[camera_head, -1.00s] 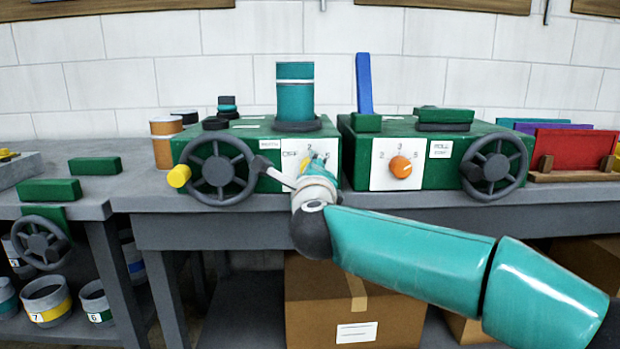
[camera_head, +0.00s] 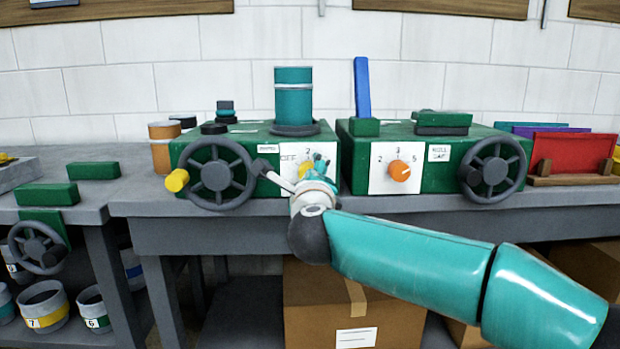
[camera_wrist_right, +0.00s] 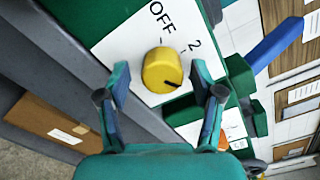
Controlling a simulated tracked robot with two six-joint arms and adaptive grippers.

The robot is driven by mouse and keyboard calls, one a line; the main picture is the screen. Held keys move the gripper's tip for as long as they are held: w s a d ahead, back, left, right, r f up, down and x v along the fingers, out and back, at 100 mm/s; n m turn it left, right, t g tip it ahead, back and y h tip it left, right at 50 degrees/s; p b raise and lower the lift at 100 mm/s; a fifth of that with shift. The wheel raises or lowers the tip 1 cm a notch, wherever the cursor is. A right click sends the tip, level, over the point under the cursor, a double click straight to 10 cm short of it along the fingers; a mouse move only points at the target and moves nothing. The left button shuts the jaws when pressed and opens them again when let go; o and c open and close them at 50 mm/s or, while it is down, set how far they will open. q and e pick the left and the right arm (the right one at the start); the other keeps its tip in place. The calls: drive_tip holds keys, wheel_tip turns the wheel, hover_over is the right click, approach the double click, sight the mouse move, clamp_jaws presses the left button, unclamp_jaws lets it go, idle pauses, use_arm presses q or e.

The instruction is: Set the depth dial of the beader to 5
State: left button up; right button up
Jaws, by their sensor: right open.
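The left green machine (camera_head: 240,140) has a white dial plate (camera_head: 285,174) with a yellow dial (camera_head: 304,170); its small label is too blurred to read surely. In the right wrist view the yellow dial (camera_wrist_right: 162,70) sits on the plate with OFF and 2 beside it. The dial's dark mark points to the lower right of that view, away from OFF; the number there is hidden. My right gripper (camera_head: 318,168) is at the plate. In its wrist view its open fingers (camera_wrist_right: 166,88) stand on either side of the dial, apparently not touching it. My left gripper is not in view.
A second green machine (camera_head: 470,143) with an orange dial (camera_head: 399,170) stands to the right. A grey handwheel (camera_head: 216,175) with a yellow handle is left of the plate. A teal cylinder (camera_head: 293,98) stands on the left machine. Cardboard boxes (camera_head: 350,305) lie under the bench.

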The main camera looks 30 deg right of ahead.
drive_tip(key=v, duration=1.2)
drive_tip(key=shift+s, duration=0.1)
